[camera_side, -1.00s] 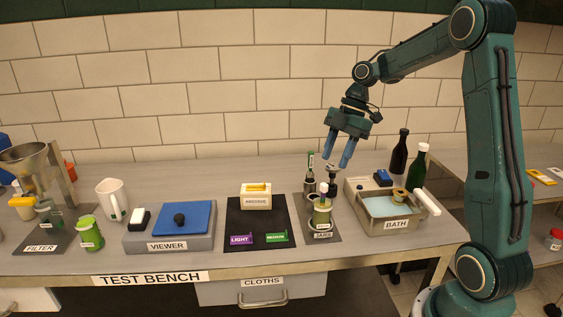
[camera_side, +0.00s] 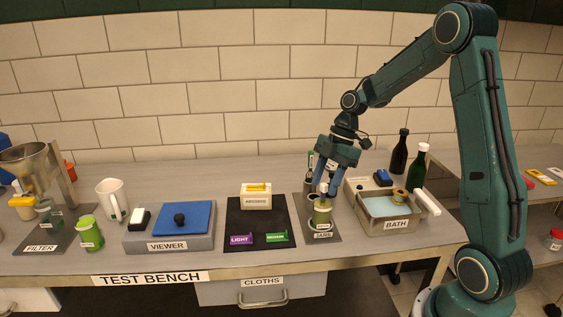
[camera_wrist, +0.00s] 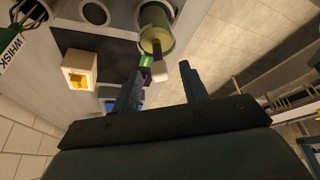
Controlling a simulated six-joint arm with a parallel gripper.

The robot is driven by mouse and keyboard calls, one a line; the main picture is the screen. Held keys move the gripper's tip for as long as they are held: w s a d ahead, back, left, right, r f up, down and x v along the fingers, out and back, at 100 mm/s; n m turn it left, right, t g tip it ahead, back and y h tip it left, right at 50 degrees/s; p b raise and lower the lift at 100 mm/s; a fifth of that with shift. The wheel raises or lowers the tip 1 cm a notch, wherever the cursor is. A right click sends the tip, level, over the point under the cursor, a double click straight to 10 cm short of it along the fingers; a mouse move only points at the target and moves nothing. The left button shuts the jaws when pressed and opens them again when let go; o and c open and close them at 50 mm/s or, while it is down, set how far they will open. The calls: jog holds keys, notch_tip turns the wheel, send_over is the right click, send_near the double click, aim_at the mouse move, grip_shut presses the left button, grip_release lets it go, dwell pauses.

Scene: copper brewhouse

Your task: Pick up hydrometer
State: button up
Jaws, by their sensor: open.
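The hydrometer (camera_side: 323,189), with a pale top, appears to stand upright in a greenish jar (camera_side: 322,214) on the mat labelled JARS. My gripper (camera_side: 327,187) is open and points down, its fingers at the hydrometer's upper end. In the wrist view the pale tip of the hydrometer (camera_wrist: 159,74) shows between the two fingertips of my gripper (camera_wrist: 159,72), with the jar (camera_wrist: 157,28) beyond. I cannot tell whether a finger touches it. The fingers partly cover the hydrometer and what stands behind it in the side view.
The BATH basin (camera_side: 395,222) stands close on the right, with a dark bottle (camera_side: 398,155) and a green bottle (camera_side: 419,165) behind. A black mat (camera_side: 260,225) with a labelled box (camera_side: 256,200) lies left of the jars. The VIEWER (camera_side: 170,235) is further left.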

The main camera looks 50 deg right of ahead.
jog(key=shift+x, duration=0.9)
grip_shut()
